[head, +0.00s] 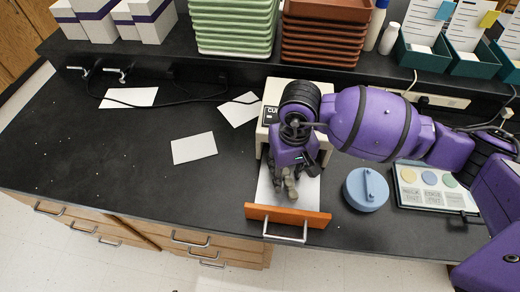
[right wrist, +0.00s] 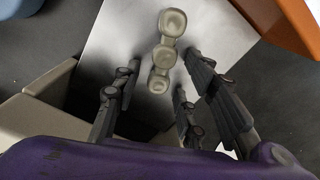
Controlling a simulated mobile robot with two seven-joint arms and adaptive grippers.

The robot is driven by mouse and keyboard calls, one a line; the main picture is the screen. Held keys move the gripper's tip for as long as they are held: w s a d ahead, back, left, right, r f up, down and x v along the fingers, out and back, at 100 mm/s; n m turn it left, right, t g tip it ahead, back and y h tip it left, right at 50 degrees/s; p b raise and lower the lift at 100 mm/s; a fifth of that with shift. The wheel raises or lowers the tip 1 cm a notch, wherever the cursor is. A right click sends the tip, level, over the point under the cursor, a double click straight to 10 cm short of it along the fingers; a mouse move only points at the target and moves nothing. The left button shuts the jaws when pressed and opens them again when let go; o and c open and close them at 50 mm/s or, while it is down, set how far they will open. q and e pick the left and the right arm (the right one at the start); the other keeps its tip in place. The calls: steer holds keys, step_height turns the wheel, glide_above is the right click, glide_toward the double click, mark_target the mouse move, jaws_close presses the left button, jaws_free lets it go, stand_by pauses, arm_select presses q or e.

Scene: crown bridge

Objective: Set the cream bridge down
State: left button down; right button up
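The cream bridge (right wrist: 163,57), a row of three joined crown shapes, lies on the grey metal drawer floor (right wrist: 115,30) in the right wrist view. My right gripper (right wrist: 164,70) is open. Its fingers are on both sides of the bridge's near end, with gaps between them and it. In the head view my right gripper (head: 288,193) points down over the pulled-out drawer with an orange front (head: 287,215). The bridge cannot be made out there. The drawer belongs to a beige box unit (head: 268,110) marked "CU", partly hidden by my arm. My left gripper is not in view.
A blue round lidded pot (head: 366,189) and a tray with coloured discs (head: 436,187) stand right of the drawer. White cards (head: 194,148) lie to the left. Green trays (head: 234,25) and brown trays (head: 324,30) are stacked on the shelf behind. The left counter is mostly clear.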

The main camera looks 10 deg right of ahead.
mark_target(287, 174)
steer(key=shift+r, duration=0.5)
step_height(287, 174, up, 12)
steer(key=shift+f, duration=0.25)
